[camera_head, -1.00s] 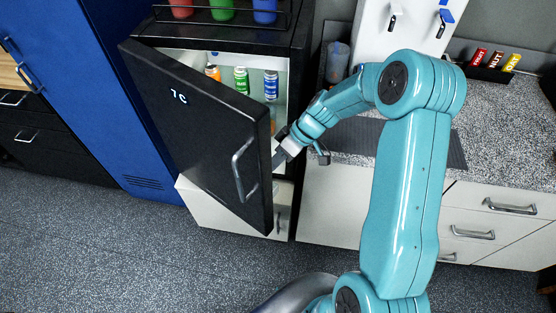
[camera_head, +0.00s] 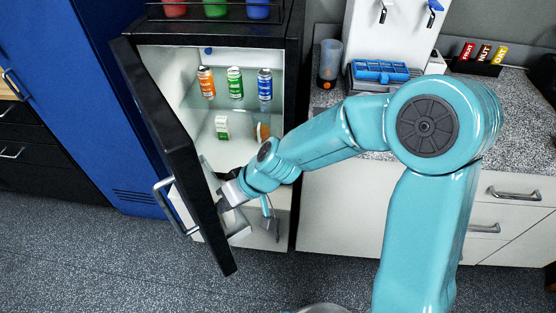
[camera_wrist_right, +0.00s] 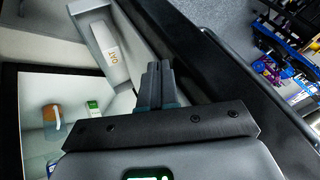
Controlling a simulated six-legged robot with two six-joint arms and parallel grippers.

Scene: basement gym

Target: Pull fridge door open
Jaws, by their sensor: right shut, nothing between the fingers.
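The black fridge door (camera_head: 176,150) stands wide open, swung out to the left, with its metal handle (camera_head: 173,208) on the outer face. My right gripper (camera_head: 226,200) is at the inner side of the door, near its free edge. It also shows in the right wrist view (camera_wrist_right: 157,82), fingers together and empty, beside the door's dark inner edge (camera_wrist_right: 205,62). Whether it touches the door is hard to tell. My left gripper is out of view.
A blue locker (camera_head: 75,95) stands left of the door. The grey floor (camera_head: 90,250) in front is clear.

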